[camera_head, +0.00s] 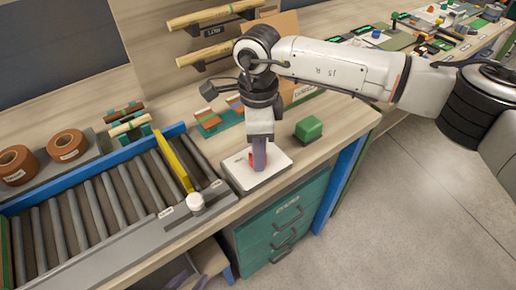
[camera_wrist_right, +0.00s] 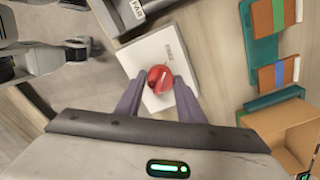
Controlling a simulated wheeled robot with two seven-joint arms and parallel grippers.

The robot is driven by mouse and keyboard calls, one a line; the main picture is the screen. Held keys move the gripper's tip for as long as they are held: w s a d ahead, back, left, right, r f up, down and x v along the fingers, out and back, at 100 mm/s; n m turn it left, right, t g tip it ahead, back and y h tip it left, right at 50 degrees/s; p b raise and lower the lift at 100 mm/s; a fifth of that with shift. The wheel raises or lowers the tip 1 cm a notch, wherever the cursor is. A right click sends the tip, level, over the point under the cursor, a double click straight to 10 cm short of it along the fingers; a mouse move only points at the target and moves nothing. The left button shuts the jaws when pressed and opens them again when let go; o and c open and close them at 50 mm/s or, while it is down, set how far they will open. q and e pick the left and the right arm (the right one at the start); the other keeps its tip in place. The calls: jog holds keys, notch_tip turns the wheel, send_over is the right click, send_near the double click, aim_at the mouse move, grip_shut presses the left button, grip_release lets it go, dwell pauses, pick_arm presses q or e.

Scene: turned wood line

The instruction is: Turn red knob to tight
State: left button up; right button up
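The red knob (camera_wrist_right: 160,79) is round, with a pale line across its top, and sits on a white square plate (camera_wrist_right: 157,52). In the head view the knob (camera_head: 251,159) shows only as a red sliver beside the finger. My right gripper (camera_head: 259,154) points down over the plate (camera_head: 243,178), low at the knob. In the right wrist view its two purple fingers (camera_wrist_right: 159,84) stand apart on either side of the knob, very close to it. I cannot tell whether they touch it. The plate's lettering is too small to read. My left gripper is not in view.
A green block (camera_head: 309,129) stands right of the plate. A roller conveyor (camera_head: 105,205) with a yellow bar (camera_head: 173,160) and a white knob (camera_head: 195,202) lies left. Wooden rods on a rack (camera_head: 214,15) rise behind. An open cardboard box (camera_wrist_right: 290,130) shows in the wrist view.

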jog(key=c, duration=0.6)
jog(key=shift+o, duration=0.3)
